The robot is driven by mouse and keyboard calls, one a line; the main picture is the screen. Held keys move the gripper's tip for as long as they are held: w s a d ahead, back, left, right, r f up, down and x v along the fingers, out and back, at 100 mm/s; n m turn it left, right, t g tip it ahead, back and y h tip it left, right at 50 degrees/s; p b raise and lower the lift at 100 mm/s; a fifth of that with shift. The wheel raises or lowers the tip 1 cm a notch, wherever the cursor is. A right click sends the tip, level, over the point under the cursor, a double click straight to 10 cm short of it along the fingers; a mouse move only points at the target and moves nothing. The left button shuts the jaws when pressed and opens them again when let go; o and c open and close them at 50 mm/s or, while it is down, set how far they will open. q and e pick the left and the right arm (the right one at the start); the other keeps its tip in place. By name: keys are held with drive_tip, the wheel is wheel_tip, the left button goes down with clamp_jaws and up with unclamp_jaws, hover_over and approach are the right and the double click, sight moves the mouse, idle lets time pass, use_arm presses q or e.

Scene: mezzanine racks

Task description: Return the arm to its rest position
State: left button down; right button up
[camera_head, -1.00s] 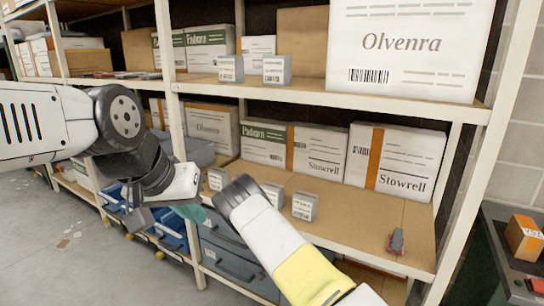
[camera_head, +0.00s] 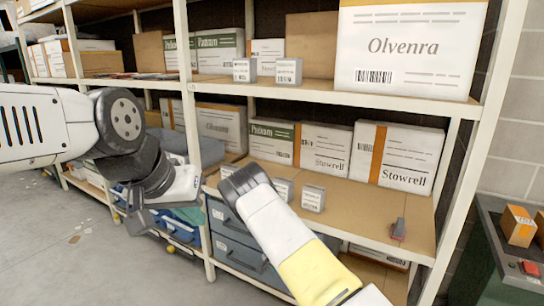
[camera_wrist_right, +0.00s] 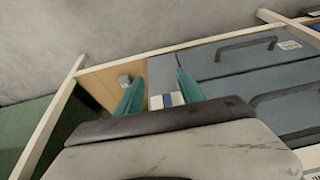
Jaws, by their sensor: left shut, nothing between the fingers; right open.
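My left arm comes in from the left in the head view. Its gripper (camera_head: 140,222) is shut and empty, hanging in front of the rack over the aisle side. My right arm (camera_head: 285,240), with white and yellow links, reaches up from the bottom in front of the lower shelf. Its gripper is mostly hidden behind the dark wrist end in the head view. In the right wrist view, the right gripper (camera_wrist_right: 153,84) has two teal fingers spread apart.
The rack's lower shelf (camera_head: 365,220) carries Stowrell cartons (camera_head: 400,157), small grey boxes (camera_head: 313,198) and a small red and grey item (camera_head: 398,229). Blue-grey drawers (camera_head: 240,255) sit below. A rack upright (camera_head: 188,110) stands near the left gripper. Open floor (camera_head: 60,250) lies left.

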drive_tip(key=s+d+r+n+y, duration=0.1)
drive_tip(key=s+r+y, duration=0.3)
drive_tip(key=r, duration=1.5)
drive_tip(key=s+d+r+n+y, duration=0.1)
drive_tip(key=s+r, duration=0.4)
drive_tip(key=r, duration=1.3)
drive_tip(key=s+d+r+n, duration=0.1)
drive_tip(key=s+r, duration=0.3)
drive_tip(key=s, duration=0.4)
drive_tip(key=s+d+r+n+t, duration=0.1)
drive_tip(key=s+d+r, duration=0.3)
drive_tip(key=s, duration=0.5)
drive_tip(key=s+d+r+n+t, duration=0.1)
drive_tip(key=s+d+r+n, duration=0.1)
drive_tip(key=s+r, duration=0.4)
drive_tip(key=shift+s+d+n+h, duration=0.35)
drive_tip(key=shift+s+d, duration=0.35)
drive_tip(key=shift+s, duration=0.55)
drive_tip(key=shift+r, duration=0.1)
